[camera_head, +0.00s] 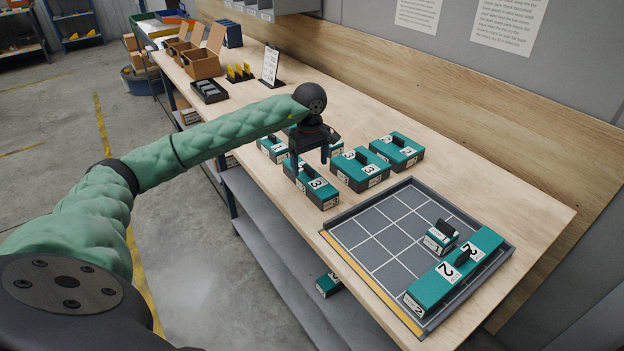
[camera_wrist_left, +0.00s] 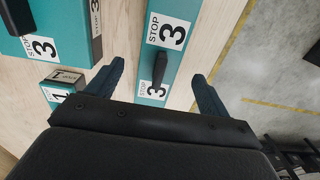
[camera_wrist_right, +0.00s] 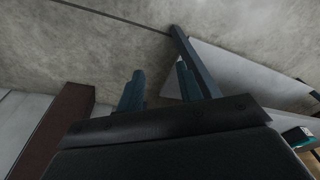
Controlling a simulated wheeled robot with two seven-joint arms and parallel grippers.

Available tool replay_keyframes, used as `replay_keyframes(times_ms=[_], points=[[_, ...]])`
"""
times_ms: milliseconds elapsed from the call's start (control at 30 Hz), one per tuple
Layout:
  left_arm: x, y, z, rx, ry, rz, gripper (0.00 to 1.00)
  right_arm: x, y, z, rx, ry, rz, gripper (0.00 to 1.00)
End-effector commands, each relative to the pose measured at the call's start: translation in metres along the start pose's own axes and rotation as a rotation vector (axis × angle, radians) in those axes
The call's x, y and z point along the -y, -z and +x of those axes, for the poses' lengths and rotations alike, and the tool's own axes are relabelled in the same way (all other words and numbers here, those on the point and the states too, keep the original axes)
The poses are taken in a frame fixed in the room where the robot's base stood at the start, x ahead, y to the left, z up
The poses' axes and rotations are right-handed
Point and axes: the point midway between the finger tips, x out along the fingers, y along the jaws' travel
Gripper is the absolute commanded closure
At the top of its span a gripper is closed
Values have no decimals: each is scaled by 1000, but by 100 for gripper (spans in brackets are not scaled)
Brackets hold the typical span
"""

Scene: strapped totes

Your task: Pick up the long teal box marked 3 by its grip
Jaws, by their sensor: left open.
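The long teal box marked 3 (camera_head: 322,194) lies on the table left of the tray, with white number labels and a dark grip on top. In the left wrist view the box (camera_wrist_left: 172,60) runs between the fingers, its upright black grip (camera_wrist_left: 160,68) roughly midway between them. My left gripper (camera_head: 318,152) is open above the box and hides part of it in the head view; its fingers show apart in the left wrist view (camera_wrist_left: 158,78). My right gripper (camera_wrist_right: 160,85) is open and empty, away from the boxes over grey floor.
The gridded tray (camera_head: 375,235) holds a long box marked 2 (camera_head: 455,270) and a small box marked 1 (camera_head: 440,237). Brown bins (camera_head: 203,64) stand at the far end.

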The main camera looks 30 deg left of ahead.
Motion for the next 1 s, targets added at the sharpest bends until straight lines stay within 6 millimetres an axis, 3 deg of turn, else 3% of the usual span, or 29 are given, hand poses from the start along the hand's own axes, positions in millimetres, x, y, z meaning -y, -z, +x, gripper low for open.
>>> replay_keyframes(times_ms=[33, 300, 800, 1000], points=[[0, 0, 3, 0, 2, 0, 20, 0, -10, 14, 18, 1, 1, 64], [0, 1, 15, 0, 0, -1, 20, -3, -14, 34, 18, -4, 0, 64], [-1, 6, 50, 1, 1, -2, 20, -17, -47, 111, 24, -19, -1, 64], [0, 6, 62, -1, 0, -1, 20, -21, -55, 127, 22, -23, -2, 64]])
